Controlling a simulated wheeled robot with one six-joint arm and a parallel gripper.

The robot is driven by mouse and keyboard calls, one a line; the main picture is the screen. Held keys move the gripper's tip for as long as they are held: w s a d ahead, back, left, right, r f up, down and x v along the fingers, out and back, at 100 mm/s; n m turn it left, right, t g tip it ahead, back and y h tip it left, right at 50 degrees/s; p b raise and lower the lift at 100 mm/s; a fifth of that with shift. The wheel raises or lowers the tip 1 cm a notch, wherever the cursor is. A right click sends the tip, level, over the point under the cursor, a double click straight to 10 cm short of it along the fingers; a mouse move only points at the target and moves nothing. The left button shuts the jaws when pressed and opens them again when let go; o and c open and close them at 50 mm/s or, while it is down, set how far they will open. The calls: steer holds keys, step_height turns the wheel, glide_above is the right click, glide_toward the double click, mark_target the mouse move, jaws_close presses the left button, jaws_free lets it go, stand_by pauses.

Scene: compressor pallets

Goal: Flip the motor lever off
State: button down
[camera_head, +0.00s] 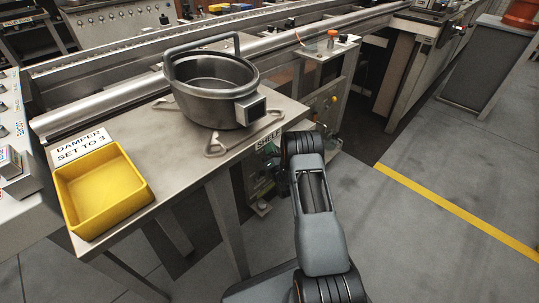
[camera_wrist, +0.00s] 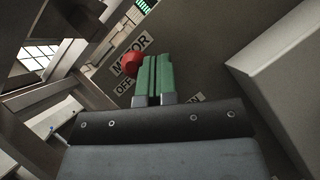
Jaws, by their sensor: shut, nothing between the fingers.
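In the wrist view, the motor lever's red knob (camera_wrist: 131,63) shows just left of my gripper (camera_wrist: 157,60), partly over the MOTOR label (camera_wrist: 143,43). My gripper's green fingers are shut together with nothing between them. The knob is beside the fingers; I cannot tell whether they touch. The OFF label (camera_wrist: 124,90) is below the knob on the left. The ON label (camera_wrist: 194,98) is on the right, partly hidden by my gripper. The lever's shaft is hidden, so its exact tilt is unclear. In the head view, my arm reaches down beside the table and the lever cannot be made out.
A grey metal pot (camera_head: 213,90) stands on the table (camera_head: 177,165), with a yellow bin (camera_head: 100,190) at the left. In the wrist view, a pale box-like surface (camera_wrist: 285,85) stands close on the right. Floor is open at the right.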

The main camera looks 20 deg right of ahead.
steer(key=s+d+f, duration=0.6)
steer(key=d+f, duration=0.1)
steer(key=f, duration=0.1)
steer(key=shift+s+d, duration=0.25)
steer(key=shift+d, duration=0.1)
stand_by(0.4)
